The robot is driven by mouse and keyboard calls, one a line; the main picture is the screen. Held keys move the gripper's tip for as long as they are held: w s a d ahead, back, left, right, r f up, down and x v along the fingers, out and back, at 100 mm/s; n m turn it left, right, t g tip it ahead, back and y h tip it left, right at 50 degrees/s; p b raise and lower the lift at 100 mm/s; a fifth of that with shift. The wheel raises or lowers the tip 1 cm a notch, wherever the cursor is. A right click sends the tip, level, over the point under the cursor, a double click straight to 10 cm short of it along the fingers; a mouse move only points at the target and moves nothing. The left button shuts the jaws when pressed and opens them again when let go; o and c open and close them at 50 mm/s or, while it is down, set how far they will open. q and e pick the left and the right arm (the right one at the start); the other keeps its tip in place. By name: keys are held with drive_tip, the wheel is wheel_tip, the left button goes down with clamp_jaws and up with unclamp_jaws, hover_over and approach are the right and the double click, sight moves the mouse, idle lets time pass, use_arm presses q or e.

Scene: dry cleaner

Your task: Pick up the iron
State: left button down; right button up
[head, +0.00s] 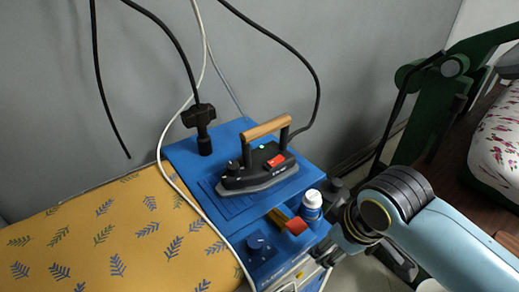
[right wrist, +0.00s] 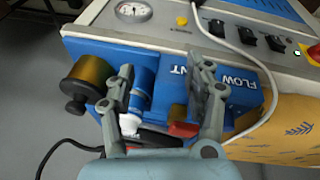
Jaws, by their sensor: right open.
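The iron (head: 256,171) has a black body, a grey soleplate, a wooden handle and a red part on its side. It rests upright on the blue stand (head: 182,152) in the head view. My right gripper (head: 335,222) is to the right of and nearer than the iron, apart from it, beside a blue bottle with a white cap (head: 312,205). In the right wrist view my right gripper (right wrist: 165,78) is open, its fingers spread. A dark shape low between them is mostly hidden, and I cannot tell whether it is the iron. My left gripper is out of view.
A yellow leaf-patterned ironing board (head: 110,235) lies to the left. A black knob on a stem (head: 199,118) stands behind the iron, and cables hang around it. A gauge (right wrist: 133,11) and switches (right wrist: 248,36) sit on the panel. A green machine (head: 440,95) stands at right.

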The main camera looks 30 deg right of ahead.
wheel_tip(320, 180, up, 11)
drive_tip(key=w+a+n+p, duration=0.1)
drive_tip(key=w+n+p, duration=0.1)
drive_tip(key=n+t+y, duration=0.2)
drive_tip(key=n+t, duration=0.1)
drive_tip(key=n, duration=1.1)
approach(262, 127)
drive_tip(key=a+f, duration=0.1)
drive_tip(key=a, duration=0.1)
drive_tip(key=x, duration=0.5)
drive_tip(key=shift+w+d+f, duration=0.1)
drive_tip(key=shift+w+d, duration=0.05)
drive_tip(key=shift+d, duration=0.15)
drive_tip(key=w+f, duration=0.1)
drive_tip(key=f+p, duration=0.1)
drive_tip(key=w+f, duration=0.1)
drive_tip(key=f, duration=0.1)
drive_tip(key=shift+w+d+f, duration=0.1)
drive_tip(key=shift+w+d, duration=0.25)
drive_tip(key=shift+w+f, duration=0.15)
drive_tip(key=shift+f, duration=0.1)
clamp_jaws()
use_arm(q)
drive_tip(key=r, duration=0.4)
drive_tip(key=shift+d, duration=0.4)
use_arm(e)
drive_tip(key=shift+w+r, duration=0.1)
drive_tip(key=shift+r, duration=0.05)
